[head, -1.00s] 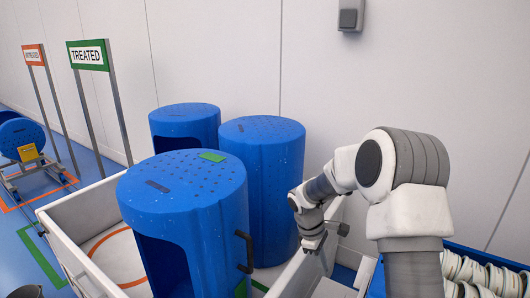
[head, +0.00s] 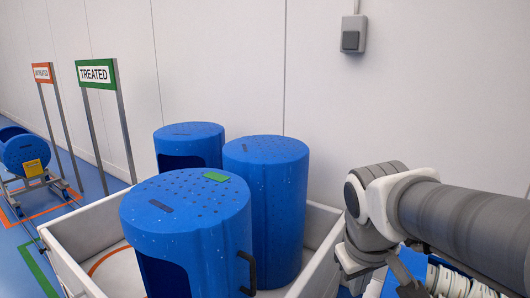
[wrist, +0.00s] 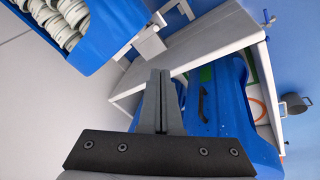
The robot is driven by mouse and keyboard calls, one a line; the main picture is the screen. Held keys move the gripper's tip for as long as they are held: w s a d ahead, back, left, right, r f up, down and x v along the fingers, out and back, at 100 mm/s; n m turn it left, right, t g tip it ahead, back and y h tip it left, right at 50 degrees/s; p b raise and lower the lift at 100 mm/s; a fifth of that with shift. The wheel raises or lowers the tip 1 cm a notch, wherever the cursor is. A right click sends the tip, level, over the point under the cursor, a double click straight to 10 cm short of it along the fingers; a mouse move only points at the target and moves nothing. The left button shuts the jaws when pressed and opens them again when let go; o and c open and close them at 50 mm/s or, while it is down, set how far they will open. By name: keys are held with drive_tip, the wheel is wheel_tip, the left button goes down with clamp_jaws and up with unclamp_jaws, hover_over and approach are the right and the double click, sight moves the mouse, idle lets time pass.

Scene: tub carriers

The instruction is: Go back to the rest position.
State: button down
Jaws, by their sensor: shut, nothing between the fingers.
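My arm reaches in from the right in the head view, and its gripper (head: 412,291) hangs low beside the white carrier, partly cut off by the bottom edge. In the wrist view my gripper (wrist: 160,75) has its two fingers together with nothing between them. It is apart from the blue tubs. The nearest tub (head: 185,225), with a green patch on its perforated lid and a black handle, stands in the white carrier (head: 75,270). Two more blue tubs, one at the right (head: 265,200) and one behind (head: 188,143), stand there too.
A blue bin (wrist: 107,45) of white rolls lies at right, under my arm. Green TREATED (head: 97,74) and orange (head: 42,73) signs stand at left. Another blue tub (head: 25,152) rests on a cart at far left. A wall runs behind, with a grey switch box (head: 353,34).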

drive_tip(key=s+a+r+m+t+y, duration=0.1)
drive_tip(key=s+a+m+t+y, duration=0.15)
drive_tip(key=s, duration=0.55)
wheel_tip(320, 180, up, 16)
drive_tip(key=d+p, duration=0.1)
drive_tip(key=p, duration=1.5)
drive_tip(key=shift+r+h, duration=0.15)
drive_tip(key=shift+h, duration=0.3)
drive_tip(key=shift+w+d+m+g, duration=0.1)
drive_tip(key=shift+d+m+g, duration=0.15)
drive_tip(key=shift+m, duration=0.1)
